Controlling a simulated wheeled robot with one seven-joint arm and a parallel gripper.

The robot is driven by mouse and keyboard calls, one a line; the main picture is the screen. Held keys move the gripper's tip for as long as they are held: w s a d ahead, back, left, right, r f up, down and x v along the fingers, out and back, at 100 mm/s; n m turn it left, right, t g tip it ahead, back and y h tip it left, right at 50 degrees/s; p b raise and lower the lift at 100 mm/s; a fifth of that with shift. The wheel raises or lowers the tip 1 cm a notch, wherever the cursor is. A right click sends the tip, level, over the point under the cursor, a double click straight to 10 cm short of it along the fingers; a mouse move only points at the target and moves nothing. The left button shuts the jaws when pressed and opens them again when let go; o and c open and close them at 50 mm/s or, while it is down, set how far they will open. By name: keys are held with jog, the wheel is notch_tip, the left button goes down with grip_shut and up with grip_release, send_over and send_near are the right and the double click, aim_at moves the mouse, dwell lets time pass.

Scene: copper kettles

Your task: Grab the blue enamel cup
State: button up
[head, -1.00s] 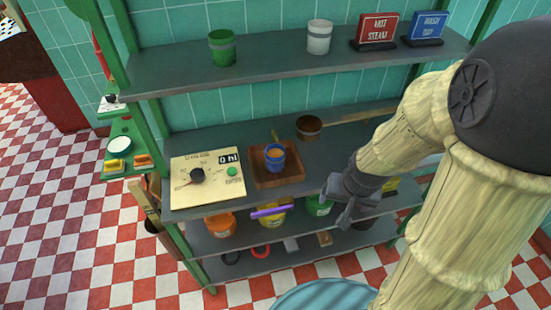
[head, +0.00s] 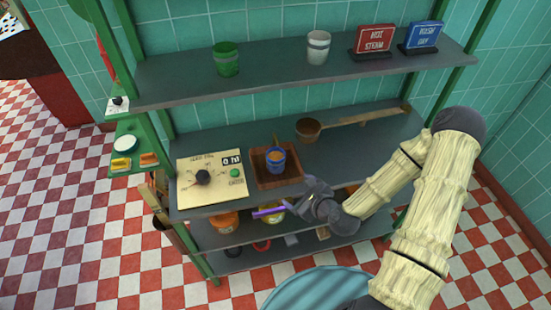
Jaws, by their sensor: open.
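The blue enamel cup (head: 275,163) stands upright in a brown wooden tray (head: 291,180) on the middle shelf. Something orange-brown shows inside the cup, and a thin stick-like handle rises behind it. My gripper (head: 298,193) is at the front edge of the middle shelf, just right of and in front of the tray. It is open and apart from the cup. The fingers are small and dark in this view, and their exact gap is hard to make out.
A cream panel (head: 211,187) with a black knob and green button lies left of the tray. A copper ladle (head: 308,130) with a long wooden handle lies behind right. The upper shelf (head: 275,72) holds a green cup (head: 227,60), a white cup (head: 318,47) and two signs. Buckets stand below.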

aim_at(280, 162)
jog(key=m+t, duration=0.1)
jog(key=m, duration=0.1)
jog(key=r+m+t, duration=0.1)
jog(key=m, duration=0.1)
jog(key=w+r+m, duration=0.1)
jog(key=m, duration=0.1)
jog(key=shift+w+d+r+t+p, duration=0.1)
jog(key=shift+r+t+p, duration=0.15)
jog(key=shift+t+p, duration=0.15)
jog(key=shift+f, duration=0.1)
jog(key=b+x, duration=0.6)
jog(key=x, duration=0.5)
jog(key=shift+w, duration=0.3)
jog(key=shift+w+f, duration=0.25)
jog(key=shift+a, duration=0.2)
